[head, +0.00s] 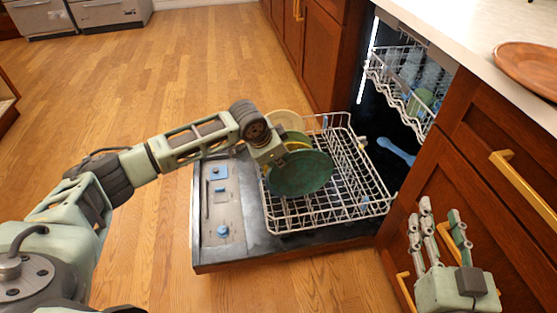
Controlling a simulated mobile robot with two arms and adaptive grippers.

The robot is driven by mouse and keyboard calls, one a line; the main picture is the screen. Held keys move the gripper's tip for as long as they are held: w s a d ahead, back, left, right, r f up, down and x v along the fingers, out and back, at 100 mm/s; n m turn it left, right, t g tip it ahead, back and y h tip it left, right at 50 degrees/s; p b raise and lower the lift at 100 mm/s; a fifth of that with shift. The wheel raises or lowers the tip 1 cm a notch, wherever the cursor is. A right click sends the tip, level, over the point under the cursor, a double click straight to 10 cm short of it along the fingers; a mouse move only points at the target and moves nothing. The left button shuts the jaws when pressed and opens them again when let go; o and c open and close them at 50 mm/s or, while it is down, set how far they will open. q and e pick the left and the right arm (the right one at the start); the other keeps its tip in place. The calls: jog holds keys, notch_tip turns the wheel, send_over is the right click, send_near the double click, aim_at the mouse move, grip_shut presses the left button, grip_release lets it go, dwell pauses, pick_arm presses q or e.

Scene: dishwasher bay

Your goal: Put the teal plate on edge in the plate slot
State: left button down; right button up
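The teal plate (301,176) is in the head view, tilted up on edge over the left part of the lower dish rack (352,208). My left gripper (272,158) is at the plate's upper left rim and appears shut on it; the fingertips are partly hidden. The plate's lower edge is at the rack's wires, but I cannot tell whether it sits in a slot. My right gripper (441,236) is open and empty, fingers pointing up, at the lower right in front of the cabinets, apart from the rack.
Behind the teal plate stand a cream plate (286,120) and yellow and green plates, partly hidden. The upper rack (396,75) holds glassware. A blue utensil (397,151) is at the right of the lower rack. A wooden plate (530,67) lies on the counter. The rack's right part is empty.

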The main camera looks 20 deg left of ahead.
aim_at(281, 184)
pick_arm(q)
notch_tip(281, 184, down, 3)
jog(key=shift+r+b, duration=0.1)
jog(key=shift+b, duration=0.45)
jog(key=shift+f+b, duration=0.35)
jog(key=shift+f, duration=1.2)
jog(key=shift+w+f+b, duration=0.1)
jog(key=shift+f+b, duration=0.2)
jog(key=shift+f, duration=0.95)
pick_arm(e)
jog(key=s+r+t+y, duration=0.2)
jog(key=r+t, duration=0.4)
jog(key=r, duration=0.5)
jog(key=shift+s+a+r+t+y, duration=0.3)
jog(key=shift+s+t, duration=0.1)
jog(key=shift+s, duration=0.4)
pick_arm(q)
jog(key=shift+f, duration=0.8)
